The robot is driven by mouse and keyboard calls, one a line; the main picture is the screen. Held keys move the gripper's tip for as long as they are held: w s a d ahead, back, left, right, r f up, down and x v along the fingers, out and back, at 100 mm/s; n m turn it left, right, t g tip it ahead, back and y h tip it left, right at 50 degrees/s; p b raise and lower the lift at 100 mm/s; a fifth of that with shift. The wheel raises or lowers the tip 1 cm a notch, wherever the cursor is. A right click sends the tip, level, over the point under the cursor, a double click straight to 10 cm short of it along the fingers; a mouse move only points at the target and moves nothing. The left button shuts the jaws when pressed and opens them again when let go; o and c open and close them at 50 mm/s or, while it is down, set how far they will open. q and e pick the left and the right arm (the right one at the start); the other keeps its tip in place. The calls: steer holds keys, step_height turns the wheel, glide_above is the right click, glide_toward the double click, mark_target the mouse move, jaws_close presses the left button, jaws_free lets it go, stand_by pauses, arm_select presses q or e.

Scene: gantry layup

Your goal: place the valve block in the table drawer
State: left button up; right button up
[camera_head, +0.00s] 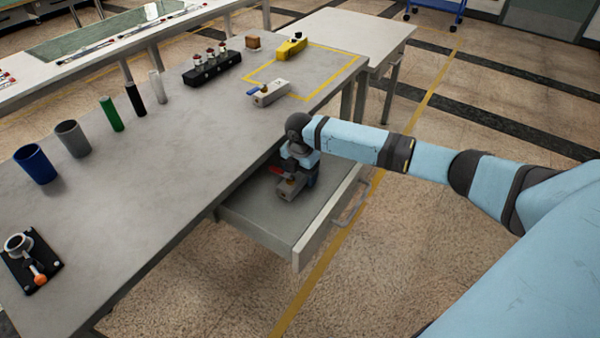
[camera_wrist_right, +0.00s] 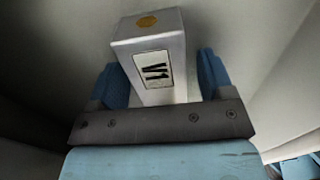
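A grey valve block (camera_head: 289,189) with a red handle is inside the open table drawer (camera_head: 264,216). In the right wrist view the block (camera_wrist_right: 150,70) shows a black-and-white label and a yellow hexagonal mark. My right gripper (camera_head: 299,172) reaches down into the drawer, and its blue fingers (camera_wrist_right: 163,85) stand on both sides of the block, seemingly closed on it. Whether the block touches the drawer floor is hard to tell. My left gripper is not in view.
On the table (camera_head: 190,160) are a grey block with a blue handle (camera_head: 268,93), a yellow block (camera_head: 291,48), a black rack (camera_head: 212,68), several cups and cylinders, and a black fixture (camera_head: 30,262). The drawer front (camera_head: 325,222) stands out over the floor; its front part is empty.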

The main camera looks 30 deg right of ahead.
steer(key=shift+r, duration=0.1)
step_height(320, 180, up, 12)
steer(key=p, duration=0.2)
stand_by(0.3)
stand_by(0.5)
